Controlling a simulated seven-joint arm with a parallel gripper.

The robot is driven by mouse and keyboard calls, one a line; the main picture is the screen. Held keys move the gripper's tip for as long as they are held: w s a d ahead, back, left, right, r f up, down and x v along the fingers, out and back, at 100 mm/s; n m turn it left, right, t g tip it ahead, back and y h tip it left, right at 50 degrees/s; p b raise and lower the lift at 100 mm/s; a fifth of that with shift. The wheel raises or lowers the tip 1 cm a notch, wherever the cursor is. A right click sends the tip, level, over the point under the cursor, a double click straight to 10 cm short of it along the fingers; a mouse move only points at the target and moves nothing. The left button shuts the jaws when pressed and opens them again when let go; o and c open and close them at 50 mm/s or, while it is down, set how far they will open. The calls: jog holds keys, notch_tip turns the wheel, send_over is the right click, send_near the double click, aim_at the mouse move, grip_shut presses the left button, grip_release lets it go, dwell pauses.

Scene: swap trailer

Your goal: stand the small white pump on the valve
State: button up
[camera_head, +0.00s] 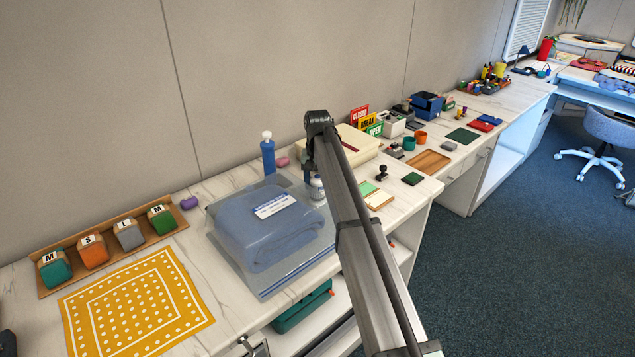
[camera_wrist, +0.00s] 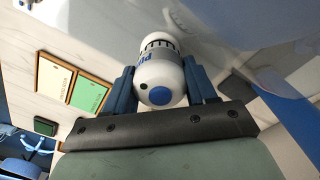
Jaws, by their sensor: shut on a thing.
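The small white pump (camera_head: 317,190) has a black ribbed band, blue lettering and a blue disc on one end. In the wrist view the pump (camera_wrist: 160,72) sits between the two blue fingers of my gripper (camera_wrist: 162,82), which is shut on it. In the head view my gripper (camera_head: 311,176) is partly hidden by my arm, near the right end of a clear bag (camera_head: 272,288) holding folded blue cloth (camera_head: 255,236). I cannot make out the valve in either view. Whether the pump touches the bag is unclear.
A blue bottle (camera_head: 268,158) with a white cap stands behind the bag. A black-handled stamp (camera_head: 382,174) and notepads (camera_head: 375,196) lie to the right. A yellow dotted cloth (camera_head: 137,303) and a wooden rack of blocks (camera_head: 110,243) are to the left.

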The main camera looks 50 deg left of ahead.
jog(key=shift+f, duration=0.1)
jog(key=o, duration=1.2)
notch_tip(320, 180, up, 12)
jog(key=shift+r, duration=0.1)
